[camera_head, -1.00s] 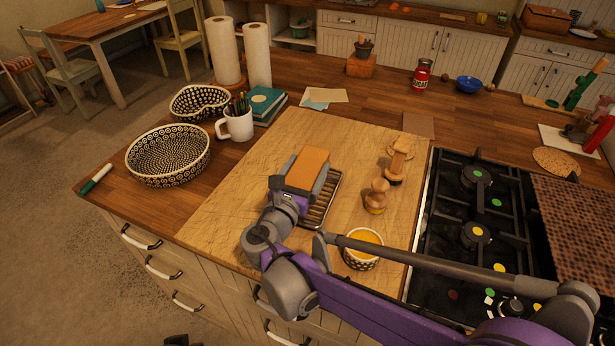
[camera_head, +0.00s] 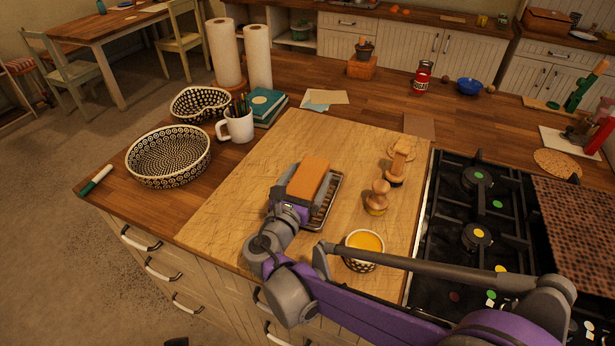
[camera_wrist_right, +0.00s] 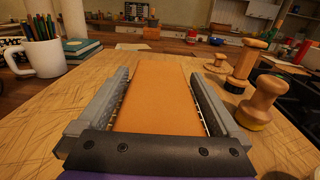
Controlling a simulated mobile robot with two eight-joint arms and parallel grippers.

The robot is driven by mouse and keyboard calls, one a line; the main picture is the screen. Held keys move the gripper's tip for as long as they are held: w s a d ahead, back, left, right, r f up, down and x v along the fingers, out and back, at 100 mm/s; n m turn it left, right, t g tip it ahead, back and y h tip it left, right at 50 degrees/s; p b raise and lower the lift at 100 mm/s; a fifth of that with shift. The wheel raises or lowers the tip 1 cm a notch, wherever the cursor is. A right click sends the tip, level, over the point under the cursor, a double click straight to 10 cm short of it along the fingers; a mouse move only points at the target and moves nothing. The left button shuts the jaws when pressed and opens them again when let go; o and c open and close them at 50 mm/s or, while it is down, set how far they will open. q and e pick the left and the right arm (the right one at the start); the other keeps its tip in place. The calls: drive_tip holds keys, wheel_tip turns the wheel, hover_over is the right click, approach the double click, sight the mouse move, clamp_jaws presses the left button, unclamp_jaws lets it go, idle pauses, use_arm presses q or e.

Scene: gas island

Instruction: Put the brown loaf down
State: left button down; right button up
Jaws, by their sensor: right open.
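The brown loaf (camera_head: 308,178) is an orange-brown block on a dark wire rack (camera_head: 329,204) on the wooden board. It also fills the middle of the right wrist view (camera_wrist_right: 156,98). My right gripper (camera_head: 300,183) is around the loaf, with one finger along each side. In the right wrist view its jaws (camera_wrist_right: 157,108) are open, with a narrow gap showing beside the loaf. The loaf's underside is hidden, so its exact contact with the rack cannot be seen. My left gripper is not in view.
A bowl of yellow contents (camera_head: 364,250) and wooden stamps (camera_head: 377,198) stand right of the rack. The gas hob (camera_head: 478,235) lies farther right. A patterned basket (camera_head: 168,155) and white mug (camera_head: 235,126) are at left. The board's left part is clear.

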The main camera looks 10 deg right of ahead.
drive_tip(key=v, duration=1.2)
drive_tip(key=shift+b, duration=0.4)
